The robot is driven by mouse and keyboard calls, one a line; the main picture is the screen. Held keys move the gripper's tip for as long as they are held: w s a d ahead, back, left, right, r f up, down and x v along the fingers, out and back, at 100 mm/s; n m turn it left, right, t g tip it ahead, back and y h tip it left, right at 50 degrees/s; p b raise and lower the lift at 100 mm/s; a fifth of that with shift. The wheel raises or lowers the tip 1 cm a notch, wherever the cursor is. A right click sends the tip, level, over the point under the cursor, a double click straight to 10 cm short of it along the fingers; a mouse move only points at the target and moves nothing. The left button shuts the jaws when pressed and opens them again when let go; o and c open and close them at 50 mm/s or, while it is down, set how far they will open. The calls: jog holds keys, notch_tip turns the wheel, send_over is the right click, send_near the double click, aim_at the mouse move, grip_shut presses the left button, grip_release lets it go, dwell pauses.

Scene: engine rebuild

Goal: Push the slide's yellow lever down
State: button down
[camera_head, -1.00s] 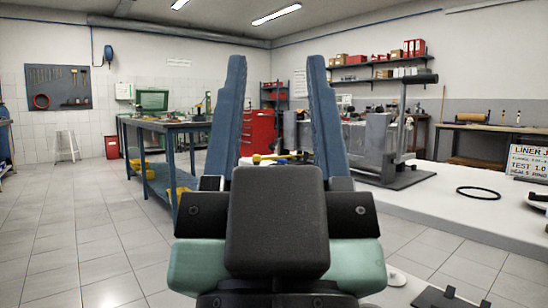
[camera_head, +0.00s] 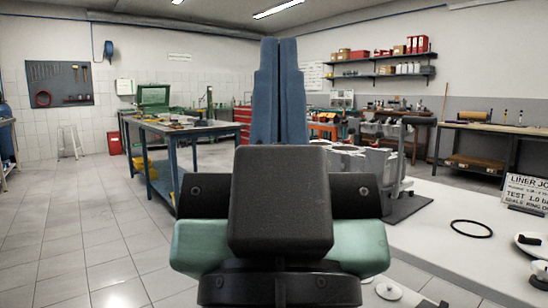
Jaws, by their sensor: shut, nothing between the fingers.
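My gripper (camera_head: 279,45) stands upright in the middle of the view, its two long blue fingers pressed together with no gap. The palm and the black and green wrist block below the fingers fill the lower middle. The yellow lever does not show now; my fingers or palm may cover it. I cannot make out the slide for certain. No contact between my fingertips and anything shows.
A white table (camera_head: 430,232) on the right carries a black ring (camera_head: 471,228), a sign (camera_head: 525,190) and a grey machine partly behind my wrist. A blue workbench (camera_head: 183,137) stands left of centre.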

notch_tip(320, 180, up, 37)
jog(key=p, duration=3.4)
jog(key=shift+w+r, duration=0.1)
